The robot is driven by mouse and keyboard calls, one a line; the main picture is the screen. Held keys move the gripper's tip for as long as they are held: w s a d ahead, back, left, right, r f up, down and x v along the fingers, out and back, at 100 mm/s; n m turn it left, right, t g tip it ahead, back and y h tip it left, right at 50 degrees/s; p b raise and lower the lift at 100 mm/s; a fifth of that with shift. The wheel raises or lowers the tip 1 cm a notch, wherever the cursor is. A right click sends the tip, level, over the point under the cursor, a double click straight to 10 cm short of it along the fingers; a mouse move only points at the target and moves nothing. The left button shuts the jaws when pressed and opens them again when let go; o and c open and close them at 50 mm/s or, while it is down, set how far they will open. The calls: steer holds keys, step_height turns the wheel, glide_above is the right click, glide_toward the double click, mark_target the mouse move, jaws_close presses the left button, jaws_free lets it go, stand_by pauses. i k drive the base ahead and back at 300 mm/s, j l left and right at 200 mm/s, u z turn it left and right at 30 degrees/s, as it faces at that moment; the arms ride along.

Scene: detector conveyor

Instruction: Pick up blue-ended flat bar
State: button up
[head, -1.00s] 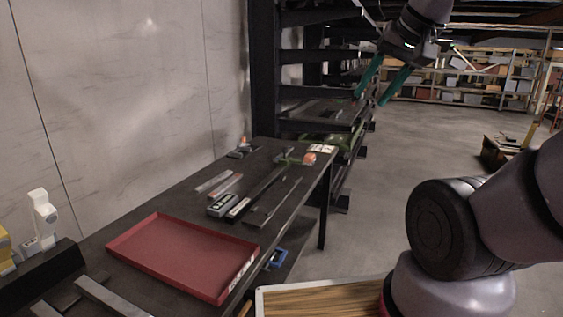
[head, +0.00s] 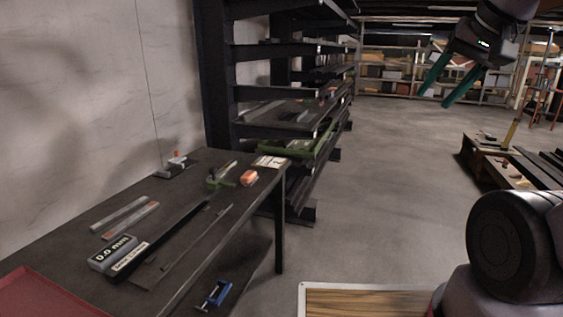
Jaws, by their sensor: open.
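My gripper (head: 435,97) hangs at the upper right, its two green fingers apart and empty, well away from the table. Two short flat bars lie side by side on the dark table at the left: a grey one (head: 119,213) and one with a reddish mark (head: 131,221). A thin long bar (head: 198,244) lies nearer the table's front edge. I cannot make out a blue end on any of these bars. A box marked 0.0 mm (head: 113,254) lies at the near end of a long dark strip.
A red tray (head: 40,297) is cut off at the lower left. An orange object (head: 249,178) and a white card (head: 270,162) lie at the table's far end. A blue clamp-like item (head: 215,295) sits below the tabletop. Black racks stand behind; open floor lies right.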

mark_target(228, 165)
steer(key=i+l+z, duration=0.25)
steer(key=i, duration=0.55)
steer(key=i+z, duration=0.25)
steer(key=i, duration=0.6)
steer(key=i+u, duration=0.3)
steer(key=i+l+u, duration=0.3)
steer(key=i, duration=0.2)
steer(key=i+u, duration=0.15)
steer(key=u, duration=0.25)
steer(key=i+j+u, duration=0.1)
steer(key=u, duration=0.3)
steer(key=i+u, duration=0.15)
steer(key=u, duration=0.25)
steer(key=i+u, duration=0.15)
steer(key=u, duration=0.25)
steer(key=i+u, duration=0.2)
steer(key=u, duration=0.2)
steer(key=i+l+u, duration=0.15)
steer(key=u, duration=0.2)
